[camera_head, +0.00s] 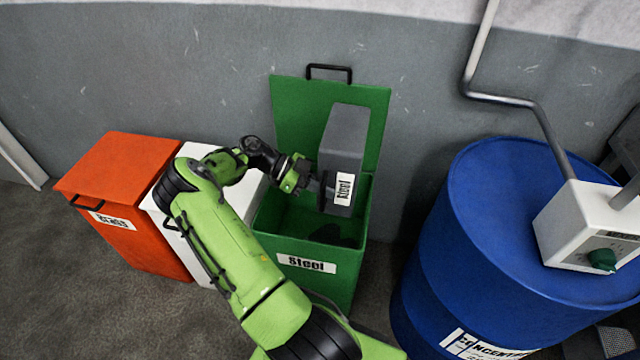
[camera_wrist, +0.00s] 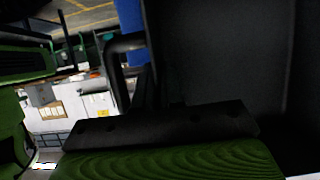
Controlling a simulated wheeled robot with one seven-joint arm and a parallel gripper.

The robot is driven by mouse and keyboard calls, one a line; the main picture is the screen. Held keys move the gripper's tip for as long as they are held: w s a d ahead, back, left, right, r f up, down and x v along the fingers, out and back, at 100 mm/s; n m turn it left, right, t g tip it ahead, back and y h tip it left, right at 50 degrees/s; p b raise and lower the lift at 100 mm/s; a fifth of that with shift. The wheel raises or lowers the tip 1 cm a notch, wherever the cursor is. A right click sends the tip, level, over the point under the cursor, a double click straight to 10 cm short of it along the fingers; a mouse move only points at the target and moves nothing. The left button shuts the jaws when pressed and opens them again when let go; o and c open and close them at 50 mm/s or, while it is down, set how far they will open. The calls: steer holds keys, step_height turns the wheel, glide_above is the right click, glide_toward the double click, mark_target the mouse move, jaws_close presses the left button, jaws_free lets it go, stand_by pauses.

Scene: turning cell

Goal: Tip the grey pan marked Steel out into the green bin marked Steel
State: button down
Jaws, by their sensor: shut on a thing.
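The grey pan (camera_head: 345,138) marked Steel is steeply tilted, close to on its side, over the open green bin (camera_head: 307,265) marked Steel. Its label (camera_head: 344,188) reads sideways. My gripper (camera_head: 318,186) is shut on the pan at its left side, by the handle (camera_wrist: 118,62). The pan's dark side fills the right of the wrist view (camera_wrist: 215,60). The bin's lid (camera_head: 300,110) stands up against the wall. Dark matter (camera_head: 332,235) shows on the bin's floor. I cannot see into the pan, so its contents are hidden.
An orange bin (camera_head: 130,200) with a shut lid stands at the left, with a white bin (camera_head: 180,228) between it and the green one. A blue drum (camera_head: 490,250) with a white box (camera_head: 590,228) and a pipe stands close on the right. The wall is right behind.

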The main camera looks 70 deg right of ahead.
steer(key=s+t, duration=0.1)
steer(key=s+t+b, duration=0.1)
steer(key=s+t, duration=0.1)
steer(key=s+d+t+y+b, duration=0.1)
steer(key=shift+s+r+t, duration=0.3)
steer(key=shift+t, duration=0.1)
steer(key=s+f+t+y, duration=0.1)
steer(key=t, duration=0.3)
steer(key=s+f+t+y, duration=0.1)
steer(key=s+t, duration=0.1)
steer(key=t, duration=0.2)
steer(key=s+d+f+t, duration=0.1)
steer(key=t, duration=0.3)
steer(key=shift+s+f+t+y, duration=0.2)
steer(key=shift+f+t+y, duration=0.1)
steer(key=shift+y, duration=0.1)
steer(key=shift+w+f, duration=0.1)
